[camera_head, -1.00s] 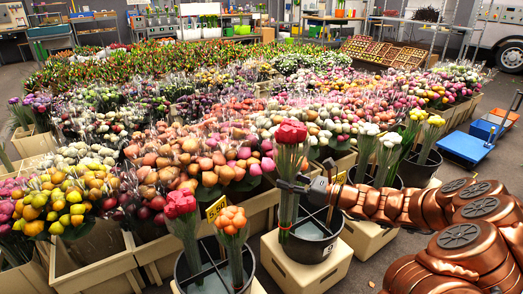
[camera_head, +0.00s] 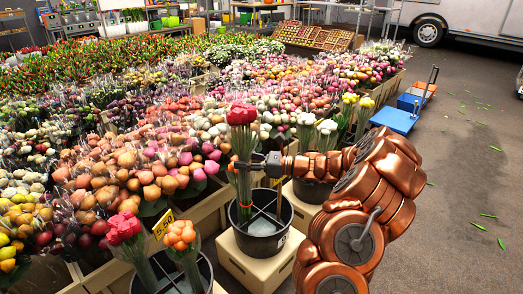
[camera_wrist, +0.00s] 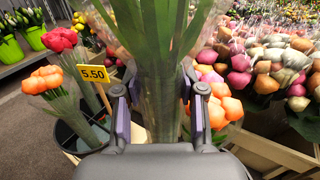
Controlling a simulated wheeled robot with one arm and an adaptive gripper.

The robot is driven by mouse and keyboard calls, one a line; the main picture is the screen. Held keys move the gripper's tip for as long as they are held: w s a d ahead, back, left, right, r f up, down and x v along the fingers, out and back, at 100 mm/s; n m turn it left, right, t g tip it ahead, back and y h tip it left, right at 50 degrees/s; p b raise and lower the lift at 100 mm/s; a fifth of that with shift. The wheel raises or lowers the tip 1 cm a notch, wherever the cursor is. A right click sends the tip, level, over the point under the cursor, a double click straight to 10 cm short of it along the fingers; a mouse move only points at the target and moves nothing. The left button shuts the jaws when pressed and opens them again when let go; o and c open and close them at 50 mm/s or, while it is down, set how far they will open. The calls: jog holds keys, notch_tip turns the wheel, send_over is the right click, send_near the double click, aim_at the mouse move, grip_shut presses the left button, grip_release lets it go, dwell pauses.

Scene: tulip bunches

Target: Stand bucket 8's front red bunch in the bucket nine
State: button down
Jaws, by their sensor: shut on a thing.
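My gripper (camera_head: 250,166) is shut on the stems of a red bunch (camera_head: 241,114), held upright. Its wrapped stems also show between the fingers (camera_wrist: 155,110) in the wrist view. Its lower stems overlap the left part of a black bucket (camera_head: 262,240) with a divider; I cannot tell whether they are inside it or in front of it. This bucket stands on a beige box. Another black bucket (camera_head: 203,267) at the lower left holds a red bunch (camera_head: 124,228) and an orange bunch (camera_head: 181,236). I cannot read bucket numbers.
A bucket with white bunches (camera_head: 315,190) stands behind and right of the held bunch, with yellow bunches (camera_head: 357,101) beyond. Crates of mixed flowers fill the left. A yellow price sign (camera_head: 163,224) stands by the lower-left bucket. The floor (camera_head: 460,180) at right is mostly clear.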

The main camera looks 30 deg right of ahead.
jog(key=shift+h, duration=0.3)
jog(key=d, duration=0.1)
jog(key=s+d, duration=0.1)
jog(key=d, duration=0.1)
jog(key=s+d+r, duration=0.1)
jog(key=d, duration=0.1)
jog(key=shift+r+p, duration=0.1)
jog(key=shift+p, duration=0.25)
jog(key=shift+r+p, duration=0.15)
jog(key=shift+p, duration=0.5)
notch_tip(320, 180, down, 21)
jog(key=b, duration=0.5)
dwell(0.6)
jog(key=shift+f, duration=0.75)
jog(key=c, duration=0.6)
grip_release()
jog(key=shift+o, duration=0.4)
jog(key=shift+s, duration=0.1)
jog(key=o, duration=0.5)
